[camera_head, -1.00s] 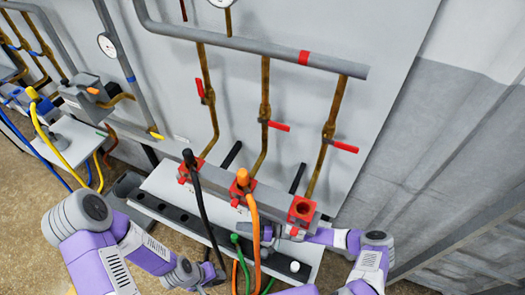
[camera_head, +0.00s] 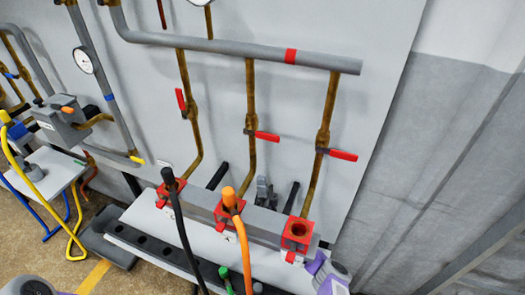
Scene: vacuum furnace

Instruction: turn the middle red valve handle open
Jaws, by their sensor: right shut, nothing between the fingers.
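The middle red valve handle (camera_head: 267,136) sits on the middle brown pipe and sticks out to the right, across the pipe. The left red handle (camera_head: 181,100) lies roughly along its pipe. The right red handle (camera_head: 343,154) sticks out sideways like the middle one. My right gripper (camera_head: 265,184) is shut and empty. It is below the middle handle, just above the grey block and to the right of the middle pipe, clear of the handle. My left gripper is out of view; only a piece of my left arm shows at the bottom left.
The grey block has red sockets; a black hose (camera_head: 178,225) and an orange hose (camera_head: 243,255) are plugged in, and the right socket (camera_head: 298,232) is empty. A grey horizontal pipe (camera_head: 230,46) runs above the valves. The wall panel between the pipes is clear.

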